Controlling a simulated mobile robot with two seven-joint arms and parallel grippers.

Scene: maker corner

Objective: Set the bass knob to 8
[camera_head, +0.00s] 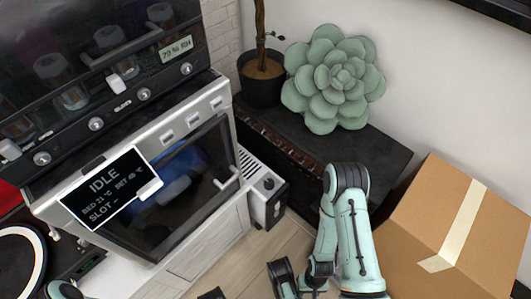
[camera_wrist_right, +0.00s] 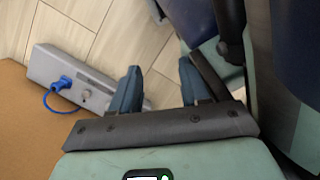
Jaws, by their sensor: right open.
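I cannot pick out a knob marked bass in either view. In the head view, a small grey box (camera_head: 258,205) with a dark round knob (camera_head: 268,184) on top stands right of the printer-like machine; I cannot read any marking on it. My right arm (camera_head: 350,225) reaches in at the lower right, in front of the cardboard box. My right gripper (camera_wrist_right: 160,84) is open in the right wrist view, with nothing between its fingers and pale floor beyond. Only small parts of what may be my left arm show at the bottom left.
The machine's screen (camera_head: 104,189) reads IDLE. Above it is a dark panel (camera_head: 120,110) with several numbered knobs. A cardboard box (camera_head: 409,216) stands at right. A succulent (camera_head: 335,80) sits on a dark bench. The wrist view shows a grey strip (camera_wrist_right: 107,98) with a blue plug.

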